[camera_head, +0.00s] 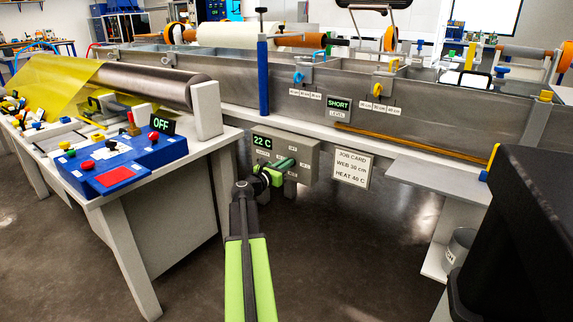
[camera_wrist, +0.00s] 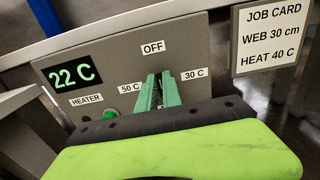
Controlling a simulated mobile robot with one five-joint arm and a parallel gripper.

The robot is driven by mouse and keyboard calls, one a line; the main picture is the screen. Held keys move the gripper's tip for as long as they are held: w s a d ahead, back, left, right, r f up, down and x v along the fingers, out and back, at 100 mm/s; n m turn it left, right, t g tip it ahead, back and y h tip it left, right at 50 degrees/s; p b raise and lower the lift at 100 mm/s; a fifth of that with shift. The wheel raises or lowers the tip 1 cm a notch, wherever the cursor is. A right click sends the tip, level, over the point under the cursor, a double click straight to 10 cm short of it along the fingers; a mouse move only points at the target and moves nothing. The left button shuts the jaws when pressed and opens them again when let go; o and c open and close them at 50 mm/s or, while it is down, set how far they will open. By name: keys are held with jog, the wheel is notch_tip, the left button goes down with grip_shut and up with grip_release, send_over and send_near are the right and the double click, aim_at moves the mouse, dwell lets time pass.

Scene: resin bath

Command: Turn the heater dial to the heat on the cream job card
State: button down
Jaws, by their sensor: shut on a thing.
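The grey heater box (camera_head: 300,150) hangs below the bath's front edge, and its display (camera_wrist: 72,75) reads 22 C. The wrist view shows the labels OFF (camera_wrist: 153,48) at the top, 50 C (camera_wrist: 130,87) at left and 30 C (camera_wrist: 194,74) at right. My gripper (camera_wrist: 158,90) is at the middle of these labels, its green fingers closed around the heater dial. The fingers hide the dial, so its pointing cannot be told. The box's lower part is hidden by my wrist. The job card (camera_head: 351,168) right of the box reads WEB 30 cm, HEAT 40 C.
A green lamp or button (camera_wrist: 111,114) sits by the HEATER label. At left stands a bench with a blue control box (camera_head: 120,160) and an OFF display (camera_head: 161,124). A grey shelf (camera_head: 430,176) juts out at right. The long metal bath (camera_head: 440,120) runs behind.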

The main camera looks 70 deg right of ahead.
jog(key=shift+m, duration=0.3)
jog(key=m, duration=0.7)
jog(key=s+f+m+b, duration=0.1)
jog(key=m, duration=0.6)
jog(key=f+m, duration=0.1)
jog(key=m, duration=0.7)
jog(key=shift+s+a+b, duration=0.15)
jog(key=shift+a+b, duration=0.05)
jog(key=shift+b, duration=0.2)
jog(key=m, duration=0.9)
jog(key=shift+w+d+f+b, duration=0.1)
jog(key=shift+w+f+b, duration=0.15)
jog(key=shift+w+b, duration=0.05)
jog(key=shift+w+m, duration=0.2)
jog(key=shift+m, duration=1.8)
